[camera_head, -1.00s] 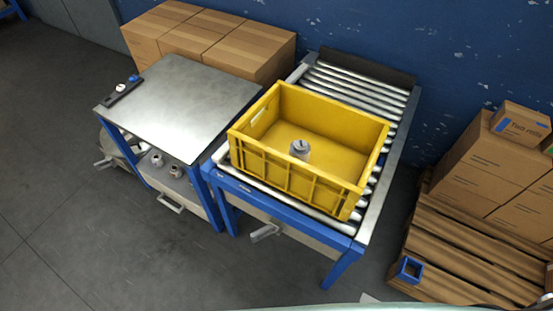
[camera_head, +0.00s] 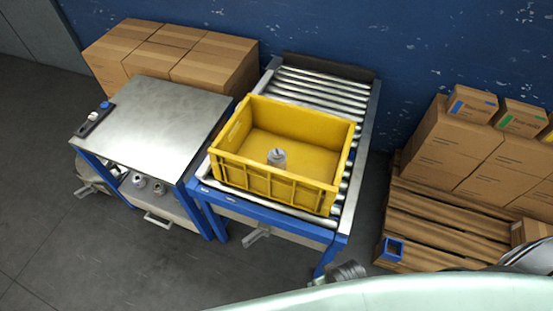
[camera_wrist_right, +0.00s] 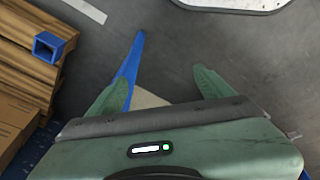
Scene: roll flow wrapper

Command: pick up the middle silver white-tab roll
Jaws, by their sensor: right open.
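Two more small rolls, a left one (camera_head: 139,179) and a right one (camera_head: 159,187), sit on the lower shelf of the metal-topped table. They are too small for me to tell their tab colours or which is the middle silver white-tab roll. My right gripper (camera_wrist_right: 161,74) is open and empty in the right wrist view, over the floor and a blue leg, away from any roll. My left gripper is not in view.
The crate stands on a roller conveyor (camera_head: 318,85). The metal-topped table (camera_head: 155,122) to its left is mostly clear, with a dark strip holding small items (camera_head: 95,118) on its left edge. A wooden pallet with cartons (camera_head: 440,215) stands at right. Grey floor is free in front.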

